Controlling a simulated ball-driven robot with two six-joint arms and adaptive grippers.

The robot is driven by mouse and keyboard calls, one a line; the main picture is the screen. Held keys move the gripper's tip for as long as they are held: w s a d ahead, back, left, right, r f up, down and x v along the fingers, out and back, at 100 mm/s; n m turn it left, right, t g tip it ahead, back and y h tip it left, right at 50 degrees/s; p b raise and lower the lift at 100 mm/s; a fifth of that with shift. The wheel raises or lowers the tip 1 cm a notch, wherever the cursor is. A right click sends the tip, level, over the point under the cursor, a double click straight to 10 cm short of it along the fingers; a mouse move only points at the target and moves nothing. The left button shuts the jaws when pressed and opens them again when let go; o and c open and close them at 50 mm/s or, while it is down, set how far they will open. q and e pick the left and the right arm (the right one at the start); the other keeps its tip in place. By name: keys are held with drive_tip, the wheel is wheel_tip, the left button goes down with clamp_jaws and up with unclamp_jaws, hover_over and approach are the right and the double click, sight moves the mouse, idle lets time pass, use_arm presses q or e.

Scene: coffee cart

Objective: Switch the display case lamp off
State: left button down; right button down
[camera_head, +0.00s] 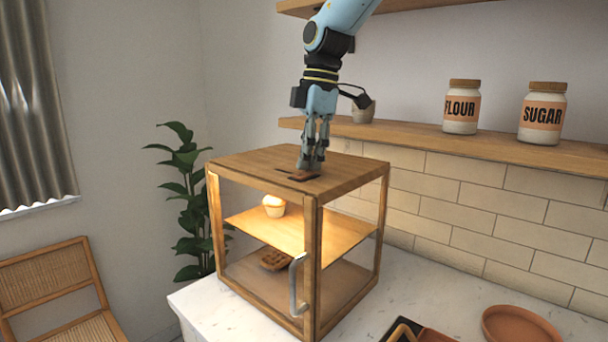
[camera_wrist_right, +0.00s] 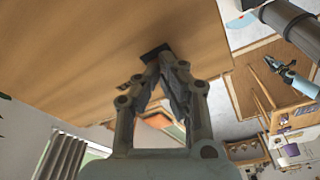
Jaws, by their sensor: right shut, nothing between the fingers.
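The wooden display case (camera_head: 258,163) with clear sides stands on the counter in the head view. Warm light falls on its middle shelf (camera_head: 305,232), so the lamp looks on; the bulb itself is hidden. A small dark brown switch piece (camera_head: 303,177) lies on the case top near the front edge. My right gripper (camera_head: 309,166) points down, shut and empty, with its fingertips right at this piece; I cannot tell whether they touch. In the right wrist view its closed fingertips (camera_wrist_right: 163,57) are by a dark piece on the wood. A small blue-and-black part there may be my left arm; its jaws are unclear.
A muffin (camera_head: 273,206) and a waffle (camera_head: 274,260) sit inside the case behind a door with a metal handle (camera_head: 297,284). A wall shelf (camera_head: 450,142) with flour and sugar jars is behind at right. Trays (camera_head: 520,326) lie on the counter at right front.

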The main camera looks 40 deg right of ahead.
sight(309, 170)
drive_tip(key=shift+f, duration=0.2)
drive_tip(key=shift+r, duration=0.1)
drive_tip(key=shift+r+p, duration=1.2)
drive_tip(key=shift+r, duration=2.3)
drive_tip(key=shift+f, duration=0.1)
